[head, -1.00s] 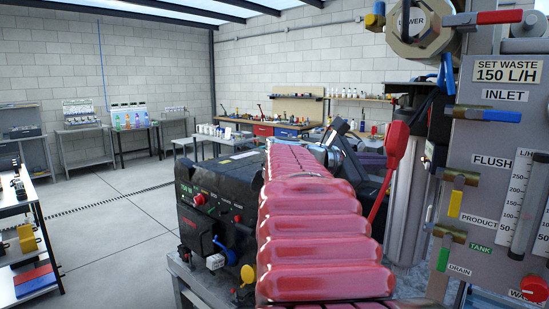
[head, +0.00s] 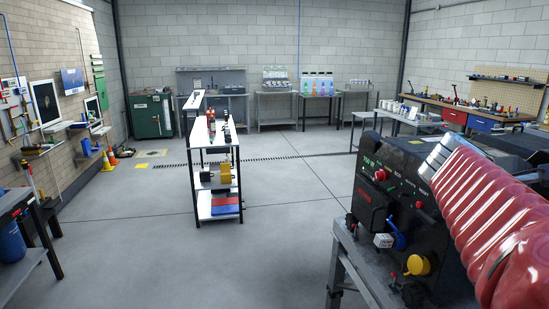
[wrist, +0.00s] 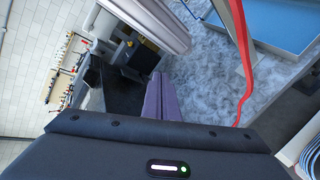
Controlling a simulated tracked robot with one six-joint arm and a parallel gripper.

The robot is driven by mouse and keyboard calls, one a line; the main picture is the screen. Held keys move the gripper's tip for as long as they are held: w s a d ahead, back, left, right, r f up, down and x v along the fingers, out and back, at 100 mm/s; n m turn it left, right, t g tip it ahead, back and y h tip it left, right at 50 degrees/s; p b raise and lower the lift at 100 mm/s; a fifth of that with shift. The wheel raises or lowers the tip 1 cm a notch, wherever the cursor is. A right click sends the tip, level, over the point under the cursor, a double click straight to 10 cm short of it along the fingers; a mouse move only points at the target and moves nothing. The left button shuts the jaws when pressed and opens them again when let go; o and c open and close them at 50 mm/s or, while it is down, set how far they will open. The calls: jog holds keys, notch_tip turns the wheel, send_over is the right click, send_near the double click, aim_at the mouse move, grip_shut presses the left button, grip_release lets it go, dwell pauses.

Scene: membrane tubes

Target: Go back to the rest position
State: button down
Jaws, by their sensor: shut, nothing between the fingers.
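My gripper (wrist: 158,98) shows in the wrist view as two slim purple-grey fingers side by side, shut, with nothing between them. The dark wrist housing with a small green light fills the bottom of that view. Close beyond the fingers are a dark surface and a mottled grey surface; I cannot tell how far off they are. In the head view my arm in its red ribbed sleeve reaches in at the lower right, and the gripper itself does not show there.
A black power unit (head: 385,205) on a grey stand is close to my arm. A white shelf cart (head: 216,170) stands mid-room, with open floor (head: 150,235) around it. A red hose (wrist: 243,60) and a blue tray (wrist: 290,25) lie at the right of the wrist view.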

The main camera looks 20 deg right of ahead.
jog(key=w+a+f+m+t+y, duration=0.1)
jog(key=w+a+f+t+y, duration=0.25)
jog(key=a+f, duration=0.4)
jog(key=w+a+f+t+y, duration=0.2)
jog(key=w+a+f, duration=0.2)
jog(key=a, duration=0.7)
jog(key=a+f+m+t+y, duration=0.1)
jog(key=a+f+y, duration=0.2)
jog(key=a, duration=0.9)
jog(key=a+f+m+t+y, duration=0.1)
jog(key=a+f+y, duration=0.3)
jog(key=a, duration=0.8)
notch_tip(320, 180, down, 2)
jog(key=shift+s+f+m, duration=0.15)
jog(key=shift+s+m, duration=0.25)
jog(key=shift+m, duration=0.1)
jog(key=shift+d+t, duration=0.1)
jog(key=shift+t, duration=0.15)
